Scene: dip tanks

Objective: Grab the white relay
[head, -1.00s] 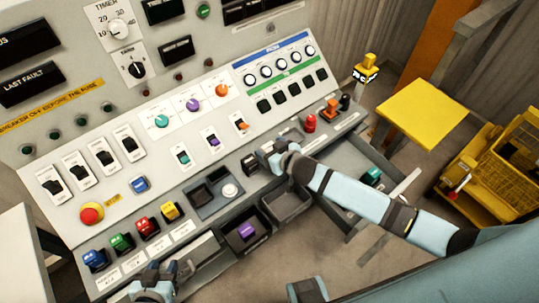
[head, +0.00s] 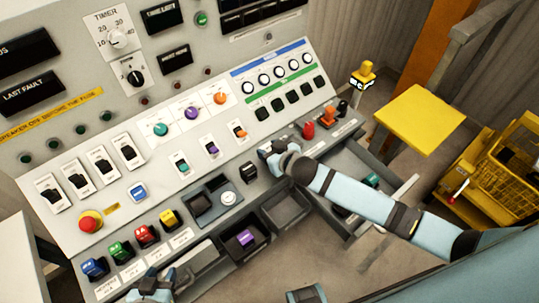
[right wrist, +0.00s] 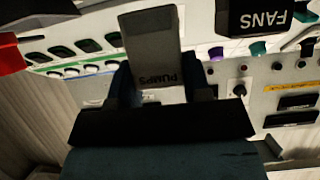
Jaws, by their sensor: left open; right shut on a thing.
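Coloured blocks, blue (head: 95,268), green (head: 121,251), red (head: 147,235) and yellow (head: 169,217), stand in a row at the console's lower left. My left gripper (head: 152,290) is open at the bottom edge, near the blue block; its fingertips are hard to see. My right gripper (head: 270,152) is at the console's middle, right of a black block (head: 249,171). In the right wrist view it is shut on a pale grey piece marked PUMPS (right wrist: 155,62).
A black FANS piece (right wrist: 262,18) is beside the held piece. A yellow stool (head: 417,118) stands at right.

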